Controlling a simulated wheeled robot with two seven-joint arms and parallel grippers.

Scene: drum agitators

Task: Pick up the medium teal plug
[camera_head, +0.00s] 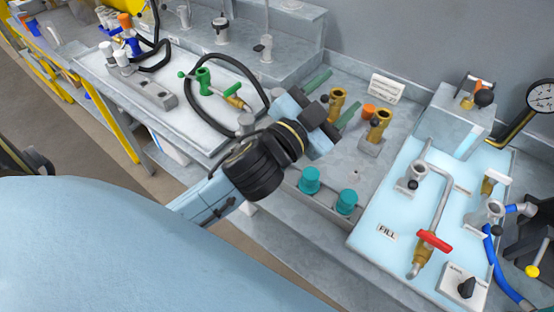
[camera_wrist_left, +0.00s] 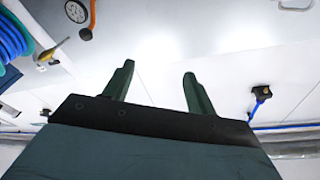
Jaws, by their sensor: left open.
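Two teal plugs stand in a grey tray on the bench in the head view, one on the left (camera_head: 311,180) and one on the right (camera_head: 347,203). They look close in size, and I cannot tell which is the medium one. My left gripper (camera_head: 333,98) is open and empty, above the bench and behind the plugs. Its green fingers point away from them towards the brass fittings. In the left wrist view the two fingers (camera_wrist_left: 158,72) are spread with nothing between them, and no teal plug is clearly seen there.
Two brass fittings (camera_head: 379,126) and an orange cap (camera_head: 369,110) stand near my left fingers. A light-blue FILL panel (camera_head: 372,247) with pipes and a red-handled valve (camera_head: 433,240) lies to the right. A black hose (camera_head: 262,78) loops at left.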

